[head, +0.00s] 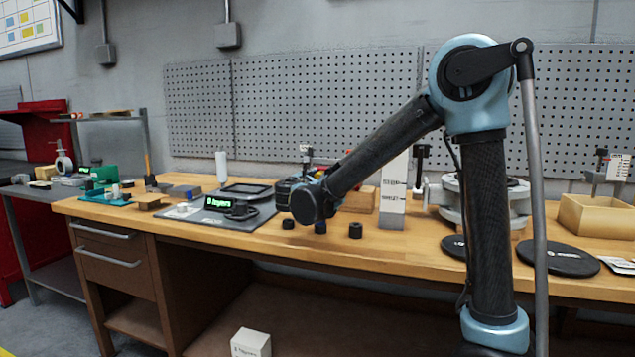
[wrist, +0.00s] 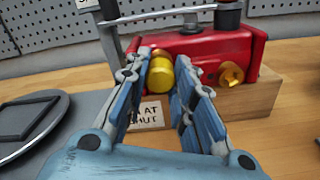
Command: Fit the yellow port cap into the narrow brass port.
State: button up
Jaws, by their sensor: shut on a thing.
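The yellow port cap (wrist: 174,80) is between the fingers of my gripper (wrist: 168,72), which is shut on it, in the wrist view. The cap is in front of the red valve actuator (wrist: 205,45), at the left part of its front face. A brass port (wrist: 231,74) shows at the right of that face. A bit of brass or yellow (wrist: 159,53) shows just behind the cap, mostly hidden by it. I cannot tell whether the cap touches the actuator. In the head view my arm hides the gripper and the cap.
The actuator sits on a wooden block (wrist: 262,95) with a label card (wrist: 151,112) in front. A grey bar rises left of it. A grey mat with a black tray (wrist: 35,115) is at left. In the head view, small black parts (head: 355,230) lie near the bench's front edge.

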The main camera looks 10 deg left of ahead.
jog(key=shift+w, duration=0.2)
jog(key=o, duration=0.8)
jog(key=shift+o, duration=0.2)
jog(key=shift+s, duration=0.1)
jog(key=s, duration=1.1)
jog(key=shift+s+a, duration=0.35)
jog(key=shift+a, duration=0.1)
